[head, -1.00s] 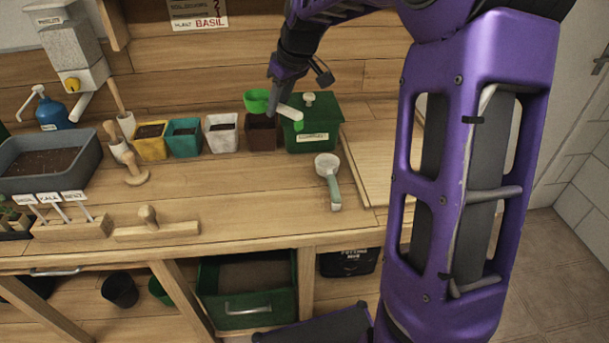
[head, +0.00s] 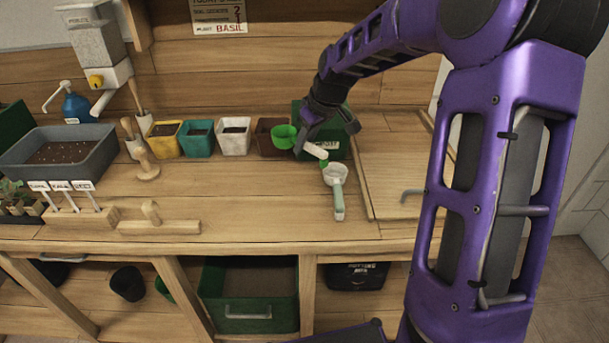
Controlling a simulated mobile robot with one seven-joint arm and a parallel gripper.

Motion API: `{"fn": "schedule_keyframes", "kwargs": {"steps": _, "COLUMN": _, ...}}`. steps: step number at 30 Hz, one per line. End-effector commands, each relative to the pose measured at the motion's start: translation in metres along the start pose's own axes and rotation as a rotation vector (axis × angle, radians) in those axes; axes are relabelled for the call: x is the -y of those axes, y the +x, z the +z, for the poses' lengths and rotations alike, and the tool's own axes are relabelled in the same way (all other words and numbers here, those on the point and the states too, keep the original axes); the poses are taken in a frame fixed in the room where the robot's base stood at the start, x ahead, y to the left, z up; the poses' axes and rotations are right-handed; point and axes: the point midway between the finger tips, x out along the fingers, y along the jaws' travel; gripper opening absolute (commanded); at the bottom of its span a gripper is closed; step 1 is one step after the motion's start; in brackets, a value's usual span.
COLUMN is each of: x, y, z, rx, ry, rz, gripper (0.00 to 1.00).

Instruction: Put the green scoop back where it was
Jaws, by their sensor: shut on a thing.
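The green scoop (head: 284,136) has a bright green cup, a white handle and a green handle end. My gripper (head: 304,144) is shut on its handle, with the cup to the left and the handle end pointing to the lower right. The scoop appears just in front of the brown pot and the green box (head: 335,147); its height above the bench is hard to tell. A second scoop (head: 337,195), with a whitish cup and a pale green handle, lies on the bench just right of and below the held one.
Yellow, teal, white and brown pots (head: 272,139) stand in a row to the left. A wooden board (head: 400,175) lies at the right. A grey soil tray (head: 108,150) and wooden tools (head: 155,226) are at left. The front middle of the bench (head: 250,195) is clear.

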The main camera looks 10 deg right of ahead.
Motion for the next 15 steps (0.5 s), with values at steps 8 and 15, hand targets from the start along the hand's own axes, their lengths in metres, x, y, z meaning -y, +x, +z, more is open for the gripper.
{"fn": "schedule_keyframes", "kwargs": {"steps": 8, "x": 0.0, "y": 0.04, "z": 0.018, "rx": 0.001, "ry": 0.0, "rz": 0.0, "gripper": 0.0}}
{"fn": "schedule_keyframes", "kwargs": {"steps": 15, "x": 0.0, "y": 0.062, "z": 0.028, "rx": 0.002, "ry": 0.0, "rz": -0.002, "gripper": 0.0}}
